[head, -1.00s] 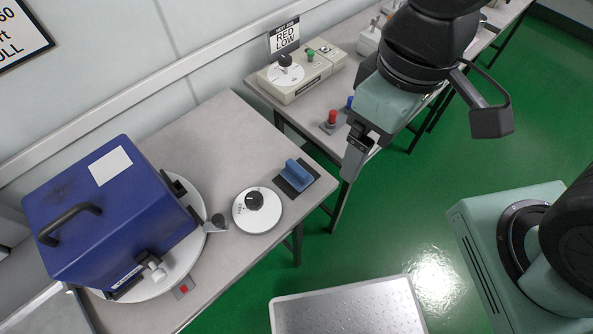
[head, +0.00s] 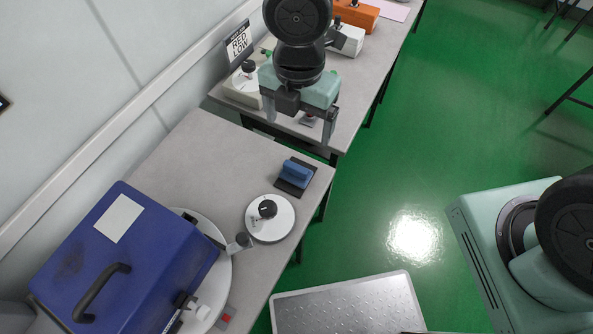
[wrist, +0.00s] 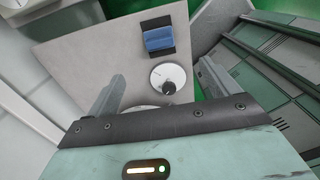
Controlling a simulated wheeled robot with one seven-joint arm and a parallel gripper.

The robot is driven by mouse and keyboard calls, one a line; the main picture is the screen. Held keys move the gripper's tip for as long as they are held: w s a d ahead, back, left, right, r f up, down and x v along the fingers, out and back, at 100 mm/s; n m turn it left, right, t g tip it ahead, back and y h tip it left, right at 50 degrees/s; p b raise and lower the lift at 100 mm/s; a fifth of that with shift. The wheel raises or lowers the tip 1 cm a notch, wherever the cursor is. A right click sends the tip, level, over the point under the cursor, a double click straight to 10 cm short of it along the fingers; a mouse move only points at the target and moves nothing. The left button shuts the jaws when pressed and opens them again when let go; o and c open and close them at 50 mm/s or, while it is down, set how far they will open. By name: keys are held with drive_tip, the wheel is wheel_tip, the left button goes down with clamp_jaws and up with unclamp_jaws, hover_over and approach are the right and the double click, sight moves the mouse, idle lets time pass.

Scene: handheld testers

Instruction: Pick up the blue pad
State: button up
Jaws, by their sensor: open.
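The blue pad (head: 296,171) lies on a dark square base near the far right corner of the near table. It also shows in the wrist view (wrist: 158,38), beyond the fingertips and above the white dial. My gripper (head: 299,125) is open and empty. In the head view it appears above and beyond the pad, over the gap between the near and far tables. In the wrist view its two fingers (wrist: 160,84) are spread apart with the dial between them in the picture. Nothing touches the pad.
A white dial with a black knob (head: 269,218) sits beside the pad. A large blue box (head: 150,265) with a handle stands on a round white plate. The second table (head: 365,75) carries a beige tester and other devices. The table left of the pad is bare.

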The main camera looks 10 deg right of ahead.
drive_tip(key=b, duration=0.2)
approach(296, 166)
drive_tip(key=f, duration=0.5)
drive_tip(key=shift+d+f, duration=0.1)
drive_tip(key=shift+d, duration=0.1)
drive_tip(key=shift+a+f+b, duration=0.2)
drive_tip(key=shift+f+b, duration=0.35)
drive_tip(key=shift+f, duration=2.15)
drive_tip(key=shift+c, duration=0.4)
drive_tip(key=c, duration=1.1)
wheel_tip(296, 166, up, 10)
drive_tip(key=shift+r+p, duration=0.1)
drive_tip(key=shift+p, duration=1.05)
